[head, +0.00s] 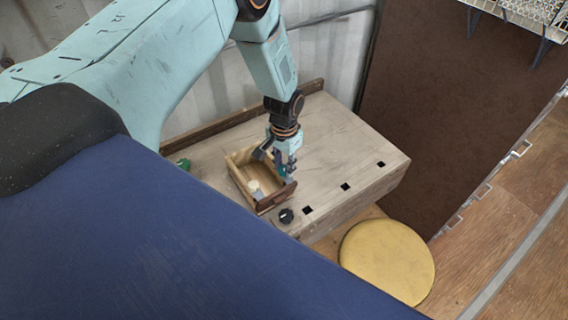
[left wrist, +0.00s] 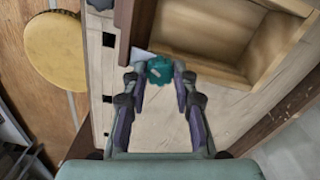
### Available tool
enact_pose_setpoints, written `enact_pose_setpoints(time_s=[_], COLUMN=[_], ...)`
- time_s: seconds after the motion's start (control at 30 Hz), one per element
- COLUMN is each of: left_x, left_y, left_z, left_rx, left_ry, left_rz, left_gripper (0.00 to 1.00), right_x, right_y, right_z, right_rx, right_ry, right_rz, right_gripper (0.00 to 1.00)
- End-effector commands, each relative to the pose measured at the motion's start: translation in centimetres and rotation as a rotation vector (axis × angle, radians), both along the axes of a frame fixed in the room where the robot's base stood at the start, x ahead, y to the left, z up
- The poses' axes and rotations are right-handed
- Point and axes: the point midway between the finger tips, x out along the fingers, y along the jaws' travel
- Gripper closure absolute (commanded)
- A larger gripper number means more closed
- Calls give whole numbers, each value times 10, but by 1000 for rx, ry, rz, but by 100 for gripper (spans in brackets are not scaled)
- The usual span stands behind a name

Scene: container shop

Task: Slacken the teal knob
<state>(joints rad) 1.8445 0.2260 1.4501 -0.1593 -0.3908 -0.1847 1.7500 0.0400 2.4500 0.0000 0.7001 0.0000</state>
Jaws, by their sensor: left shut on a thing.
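The teal knob (left wrist: 158,70) shows in the left wrist view between the tips of my left gripper (left wrist: 159,82). The fingers are shut on it, one on each side. A pale, flat piece shows beside the knob. In the head view my left gripper (head: 287,172) points down at the bench, by the right side of an open wooden box. The knob itself cannot be made out there, behind the gripper. My right gripper is in neither view.
The open wooden box (head: 238,177) stands close beside the gripper on the wooden bench (head: 335,140), with a pale item inside. A black knob (head: 286,215) is at the front edge. A green object (head: 184,163) lies left. A yellow round stool (head: 387,262) stands in front.

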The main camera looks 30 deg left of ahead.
Motion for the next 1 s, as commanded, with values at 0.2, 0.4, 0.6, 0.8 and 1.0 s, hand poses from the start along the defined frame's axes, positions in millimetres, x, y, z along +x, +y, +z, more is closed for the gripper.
enact_pose_setpoints(time_s=[0.2,0.4,0.6,0.8,1.0], left_x=[-2,-1,-1,-1,1], left_y=[-1,-1,0,0,0], left_z=[-1,-1,-1,0,16], left_rx=[-1,-1,-1,0,-1], left_ry=[4,4,2,1,-1], left_rz=[-1,-1,-2,-1,-2], left_gripper=[100,60,49,49,49], right_x=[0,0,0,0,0], right_y=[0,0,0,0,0], right_z=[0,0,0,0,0], right_rx=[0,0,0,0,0], right_ry=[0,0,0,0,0], right_rz=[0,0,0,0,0], right_gripper=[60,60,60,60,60])
